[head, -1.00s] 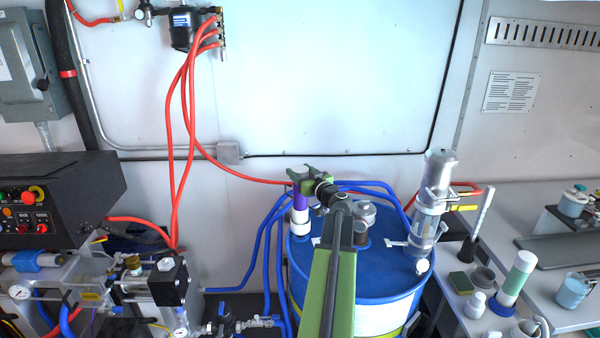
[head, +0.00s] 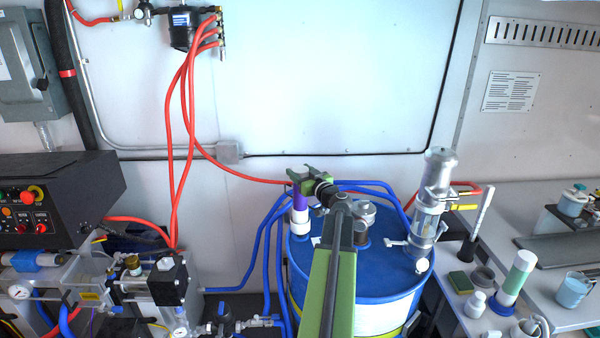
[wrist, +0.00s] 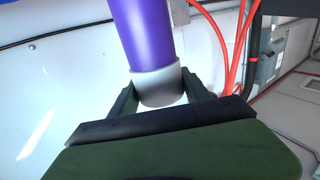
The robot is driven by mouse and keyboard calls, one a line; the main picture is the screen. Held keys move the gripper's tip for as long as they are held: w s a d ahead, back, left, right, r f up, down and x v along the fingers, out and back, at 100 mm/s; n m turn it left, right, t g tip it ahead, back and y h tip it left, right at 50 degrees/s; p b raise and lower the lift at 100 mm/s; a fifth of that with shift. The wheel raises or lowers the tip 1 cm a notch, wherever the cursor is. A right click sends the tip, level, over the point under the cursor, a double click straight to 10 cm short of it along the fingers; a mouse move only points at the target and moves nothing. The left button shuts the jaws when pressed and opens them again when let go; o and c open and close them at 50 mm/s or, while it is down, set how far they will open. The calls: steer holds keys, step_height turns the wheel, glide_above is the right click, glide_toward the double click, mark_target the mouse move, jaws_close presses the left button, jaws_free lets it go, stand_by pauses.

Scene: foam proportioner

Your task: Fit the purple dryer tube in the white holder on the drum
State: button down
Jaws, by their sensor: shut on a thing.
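The purple dryer tube (head: 300,205) stands about upright at the left of the blue drum's (head: 378,281) top. My gripper (head: 303,176) is shut on its upper end. In the wrist view, my gripper (wrist: 160,98) has its dark fingers on both sides of the tube's pale end cap (wrist: 157,86), with the purple body (wrist: 147,35) running away from it. In the head view the tube's lower end meets the white holder (head: 299,227). How deep it sits is hidden, and the wrist view does not show the holder.
Blue hoses (head: 269,255) run down the drum's left side, and a red hose (head: 240,174) passes behind my gripper. A clear cylinder with a metal top (head: 433,200) stands on the drum's right. A bench with bottles (head: 515,278) is at the right.

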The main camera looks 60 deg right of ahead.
steer(key=shift+f+b, duration=0.55)
steer(key=shift+f, duration=0.05)
stand_by(0.3)
steer(key=c, duration=0.8)
jaws_free()
steer(key=shift+o, duration=0.2)
steer(key=v, duration=1.1)
